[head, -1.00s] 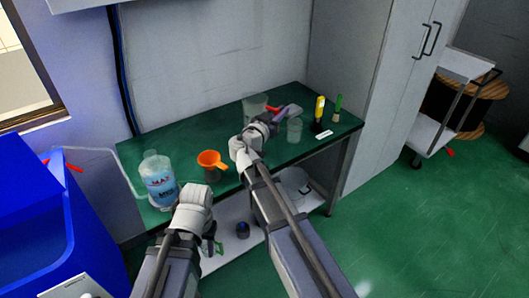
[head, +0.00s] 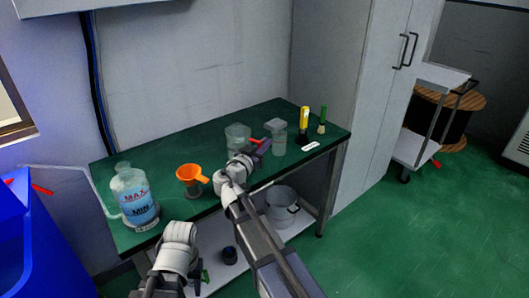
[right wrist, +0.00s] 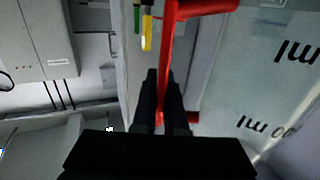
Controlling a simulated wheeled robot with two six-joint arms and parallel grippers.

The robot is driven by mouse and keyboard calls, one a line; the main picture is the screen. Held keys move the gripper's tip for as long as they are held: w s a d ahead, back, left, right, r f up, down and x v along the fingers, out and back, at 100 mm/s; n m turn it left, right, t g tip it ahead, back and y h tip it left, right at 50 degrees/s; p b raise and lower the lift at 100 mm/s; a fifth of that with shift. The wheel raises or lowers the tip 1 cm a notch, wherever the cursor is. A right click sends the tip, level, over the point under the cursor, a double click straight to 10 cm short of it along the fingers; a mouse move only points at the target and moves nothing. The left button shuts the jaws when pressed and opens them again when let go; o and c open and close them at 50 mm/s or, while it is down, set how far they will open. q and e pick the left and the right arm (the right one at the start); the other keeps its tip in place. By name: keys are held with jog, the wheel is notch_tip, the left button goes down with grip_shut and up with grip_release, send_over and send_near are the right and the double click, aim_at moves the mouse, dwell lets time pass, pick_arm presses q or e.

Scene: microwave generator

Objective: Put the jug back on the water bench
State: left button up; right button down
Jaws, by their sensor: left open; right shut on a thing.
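The clear jug (head: 238,137) with a red handle is at the middle of the green-topped bench (head: 160,160) in the head view. My right gripper (head: 257,147) is shut on its handle, on the jug's right side. In the right wrist view, the red handle (right wrist: 169,45) runs between the fingers (right wrist: 160,85), and the clear wall with "ml" marks (right wrist: 285,75) is at the right. The jug looks upright at the bench top; I cannot tell whether its base touches. My left gripper (head: 195,278) is open below the bench's front edge, mostly hidden by its wrist.
A clear container (head: 279,137) stands close right of the jug. An orange funnel (head: 191,174) and a MAX/MIN bottle (head: 135,197) stand to the left. A yellow bottle (head: 304,118) and a green-topped item (head: 322,118) stand right. A bucket (head: 281,207) sits on the lower shelf.

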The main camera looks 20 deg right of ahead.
jog(key=shift+f, duration=0.35)
jog(key=shift+f, duration=0.15)
jog(key=c, duration=1)
grip_release()
jog(key=shift+o, duration=0.2)
jog(key=shift+s, duration=0.1)
